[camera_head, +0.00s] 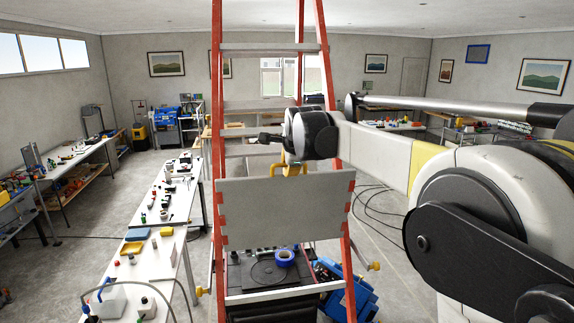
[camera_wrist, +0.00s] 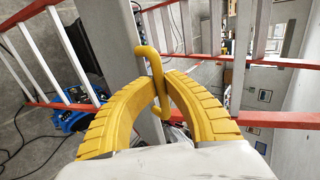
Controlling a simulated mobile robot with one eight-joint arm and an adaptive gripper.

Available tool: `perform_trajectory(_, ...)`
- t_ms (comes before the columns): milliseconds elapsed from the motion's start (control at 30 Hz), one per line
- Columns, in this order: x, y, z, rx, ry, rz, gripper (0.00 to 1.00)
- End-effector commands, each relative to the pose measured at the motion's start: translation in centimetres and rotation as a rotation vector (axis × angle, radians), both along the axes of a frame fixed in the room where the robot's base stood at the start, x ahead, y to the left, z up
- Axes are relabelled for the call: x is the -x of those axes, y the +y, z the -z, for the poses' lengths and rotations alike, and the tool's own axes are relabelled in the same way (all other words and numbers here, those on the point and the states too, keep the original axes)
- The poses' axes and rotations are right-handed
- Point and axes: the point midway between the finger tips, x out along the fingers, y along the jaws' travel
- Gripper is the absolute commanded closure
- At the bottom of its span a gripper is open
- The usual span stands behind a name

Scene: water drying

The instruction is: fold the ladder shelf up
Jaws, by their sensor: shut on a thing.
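The stepladder (camera_head: 347,255) has red rails and grey rungs and stands upright in the middle of the head view. Its ladder shelf (camera_head: 280,212) is a broad grey panel between the red rails, with its flat face toward the head camera. My gripper (camera_head: 292,167) is at the shelf's upper edge, partly hidden by my wrist. In the wrist view, the yellow curved fingers of my gripper (camera_wrist: 161,78) close around a bent yellow handle (camera_wrist: 156,62). The handle lies against a grey panel (camera_wrist: 122,50), which looks like the shelf. The shelf's hinges cannot be made out.
A white workbench (camera_head: 160,228) with small items stands left of the ladder. A dark appliance (camera_head: 262,272) with a blue tape roll (camera_head: 284,257) is behind the ladder's lower part. A blue machine (camera_head: 345,290) stands at lower right. Cables (camera_head: 375,205) lie on the floor.

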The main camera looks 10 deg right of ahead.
Motion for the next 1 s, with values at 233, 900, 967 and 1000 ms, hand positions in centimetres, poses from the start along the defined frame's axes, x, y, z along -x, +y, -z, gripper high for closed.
perform_trajectory(233,-0.3,0.0,-0.6,0.0,-0.014,-0.001,1.0)
perform_trajectory(900,2.4,0.1,-2.7,0.0,-0.01,-0.001,0.66)
perform_trajectory(967,3.4,0.1,-3.6,0.0,-0.01,-0.001,0.66)
perform_trajectory(1000,4.1,0.2,-4.2,0.0,-0.01,-0.001,0.66)
